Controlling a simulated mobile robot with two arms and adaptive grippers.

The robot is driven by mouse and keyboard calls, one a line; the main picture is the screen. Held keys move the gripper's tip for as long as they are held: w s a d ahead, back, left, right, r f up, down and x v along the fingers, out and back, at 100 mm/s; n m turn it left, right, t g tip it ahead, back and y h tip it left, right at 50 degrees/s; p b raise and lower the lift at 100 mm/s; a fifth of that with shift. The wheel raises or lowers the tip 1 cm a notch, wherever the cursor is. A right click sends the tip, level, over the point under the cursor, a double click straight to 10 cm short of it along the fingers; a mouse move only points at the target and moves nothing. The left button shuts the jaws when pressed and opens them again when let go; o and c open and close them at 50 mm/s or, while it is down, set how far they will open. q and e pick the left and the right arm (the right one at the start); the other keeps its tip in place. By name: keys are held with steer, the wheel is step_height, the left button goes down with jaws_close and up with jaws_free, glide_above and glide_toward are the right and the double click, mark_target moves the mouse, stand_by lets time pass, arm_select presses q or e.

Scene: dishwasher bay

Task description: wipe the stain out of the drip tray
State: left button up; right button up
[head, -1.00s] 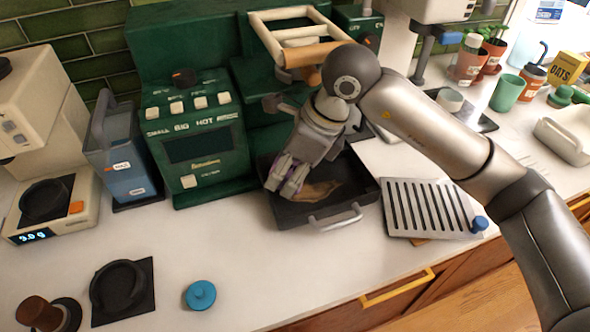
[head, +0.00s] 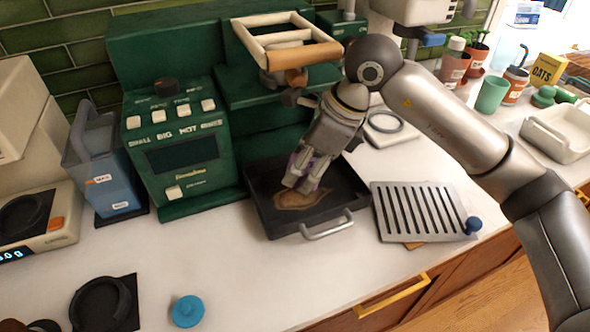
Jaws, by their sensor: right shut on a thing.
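The black drip tray (head: 266,221) sits on the counter in front of the green coffee machine, its metal handle facing the front. A brown stain (head: 296,212) lies on the tray floor. My right gripper (head: 305,183) reaches down into the tray, over the back part of the stain. It is shut on a purple thing (head: 296,160), perhaps a cloth, mostly hidden by the fingers. I cannot tell whether it touches the tray floor. My left gripper is not in view.
The slotted metal grate (head: 420,210) with a blue knob lies right of the tray. The green coffee machine (head: 185,150) stands behind, its portafilter (head: 290,78) above the tray. A blue lid (head: 187,311) lies at the front. The counter between lid and tray is clear.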

steer(key=shift+w+d+r+b, duration=0.1)
steer(key=shift+w+d+b, duration=0.2)
steer(key=shift+d, duration=0.75)
steer(key=shift+w+d+f+b, duration=0.15)
steer(key=shift+w+d, duration=0.2)
steer(key=shift+d, duration=0.65)
steer(key=shift+w+d+r+b, duration=0.15)
steer(key=shift+w+d+b, duration=0.15)
steer(key=shift+d, duration=0.75)
steer(key=shift+r, duration=0.1)
steer(key=shift+s+a+r, duration=0.1)
steer(key=shift+s+a, duration=0.2)
steer(key=shift+a, duration=0.65)
steer(key=shift+s+a+r, duration=0.1)
steer(key=shift+s+a, duration=0.15)
steer(key=shift+a, duration=0.7)
steer(key=shift+s+a+r+b, duration=0.15)
steer(key=shift+s+a, duration=0.25)
steer(key=shift+a, duration=0.9)
steer(key=shift+s+a+f+b, duration=0.1)
steer(key=shift+s+a+b, duration=0.25)
steer(key=shift+a, duration=0.9)
steer(key=shift+s+a+r+b, duration=0.1)
steer(key=shift+s+a, duration=0.4)
steer(key=shift+a, duration=0.8)
steer(key=shift+r, duration=0.15)
steer(key=shift+r+p, duration=1.45)
steer(key=shift+r, duration=1.5)
